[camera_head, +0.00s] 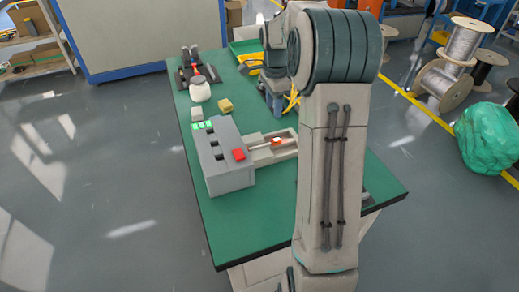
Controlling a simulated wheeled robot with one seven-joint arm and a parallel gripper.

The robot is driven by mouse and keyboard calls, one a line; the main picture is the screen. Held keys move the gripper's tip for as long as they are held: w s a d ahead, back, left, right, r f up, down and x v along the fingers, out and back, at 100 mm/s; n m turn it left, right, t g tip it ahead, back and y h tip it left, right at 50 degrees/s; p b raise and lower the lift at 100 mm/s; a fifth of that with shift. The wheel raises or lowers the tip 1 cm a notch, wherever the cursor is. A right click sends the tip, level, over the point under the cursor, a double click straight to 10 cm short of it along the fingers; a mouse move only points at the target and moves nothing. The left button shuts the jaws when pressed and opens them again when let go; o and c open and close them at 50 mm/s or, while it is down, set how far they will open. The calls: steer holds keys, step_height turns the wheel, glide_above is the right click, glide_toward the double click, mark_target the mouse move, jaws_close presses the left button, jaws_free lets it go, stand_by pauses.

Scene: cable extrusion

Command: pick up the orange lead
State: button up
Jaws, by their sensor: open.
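A small orange-red piece (277,141), which looks like the end of the orange lead, shows in the pale slotted holder (262,155) on the right side of the grey box. A thin light rod runs from it toward the box. My gripper (277,108) is beyond this holder, over the far right part of the green table, partly hidden behind my own arm. It is open and apart from the orange-red piece. Its fingers are too small to make out clearly.
The grey box (218,160) has dark slots, green lights and a red button. A white bottle-like object (200,90), a yellow block (225,105) and a pale block (196,114) stand behind it. The green table's (260,225) front is clear. Cable spools (442,85) stand right.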

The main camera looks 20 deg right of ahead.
glide_above(274, 140)
steer(key=f, duration=0.8)
steer(key=shift+w+a, duration=0.15)
steer(key=shift+a, duration=0.15)
steer(key=shift+d+f, duration=0.15)
steer(key=shift+f, duration=1.2)
steer(key=shift+d+f, duration=0.1)
steer(key=shift+f, duration=1.2)
jaws_close()
